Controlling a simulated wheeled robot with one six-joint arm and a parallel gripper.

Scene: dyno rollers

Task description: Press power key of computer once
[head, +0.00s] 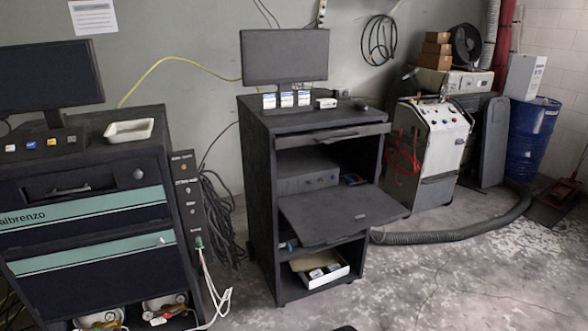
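A dark grey cabinet (258,160) stands in the middle of the head view with its front open. A flat dark box (305,183), which looks like the computer, sits on its upper inner shelf. Small marks show on the box's front, but I cannot tell which is the power key. A dark monitor (285,56) stands on top of the cabinet, its screen black. A pull-out shelf (335,212) juts out below the computer. My gripper is not in view.
A green-striped console (85,225) with a monitor (45,82) stands at left, cables hanging beside it. At right are a white machine (435,135), a blue drum (530,138) and a floor hose (455,237). The floor in front of the cabinet is mostly clear.

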